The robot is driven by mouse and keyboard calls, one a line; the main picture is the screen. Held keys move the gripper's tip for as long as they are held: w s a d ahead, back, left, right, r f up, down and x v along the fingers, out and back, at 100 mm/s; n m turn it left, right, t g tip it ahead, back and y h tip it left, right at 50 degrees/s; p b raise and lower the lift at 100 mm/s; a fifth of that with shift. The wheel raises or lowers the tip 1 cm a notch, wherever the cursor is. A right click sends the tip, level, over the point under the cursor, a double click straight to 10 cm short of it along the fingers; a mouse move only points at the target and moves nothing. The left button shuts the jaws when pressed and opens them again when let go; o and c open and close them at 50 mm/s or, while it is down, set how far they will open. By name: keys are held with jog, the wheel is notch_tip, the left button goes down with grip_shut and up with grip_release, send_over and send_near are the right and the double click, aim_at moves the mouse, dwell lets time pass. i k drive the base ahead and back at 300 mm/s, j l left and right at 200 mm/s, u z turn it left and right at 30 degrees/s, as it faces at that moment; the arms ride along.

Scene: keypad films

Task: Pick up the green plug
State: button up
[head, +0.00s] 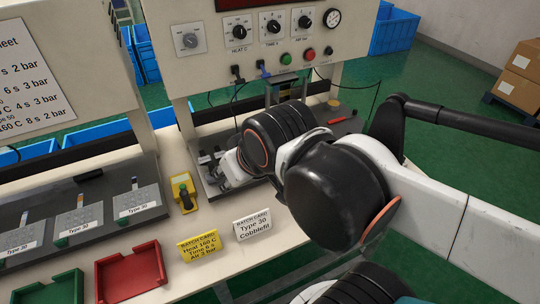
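I cannot pick out a green plug for certain. On the control panel (200,70), a black plug (237,74) and a blue plug (263,69) sit in the lower edge with cables hanging down. A round green button (286,58) is to their right, but it looks like a push button. Small green pieces (62,243) show at the corners of the grey keypad films. My gripper is mostly hidden behind my own dark wrist, over the station at the middle of the bench. Its fingertips cannot be made out.
A yellow card (199,246) and a white card (252,224) stand near the front edge. A red tray (131,272) and a green tray (50,289) are at lower left. A red-handled tool (338,121) lies behind my arm.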

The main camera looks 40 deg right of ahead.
aim_at(367, 123)
jog(key=z, duration=1.8)
jog(key=i+l, duration=0.2)
jog(key=l, duration=0.15)
jog(key=i+l, duration=0.15)
jog(key=l, duration=0.15)
jog(key=i+l+u, duration=0.1)
jog(key=l, duration=0.25)
jog(key=i+l, duration=0.25)
jog(key=i+l+u, duration=0.1)
jog(key=l, duration=0.3)
jog(key=i+l, duration=0.2)
jog(key=l, duration=0.15)
jog(key=k+j+z, duration=0.1)
jog(key=i, duration=0.15)
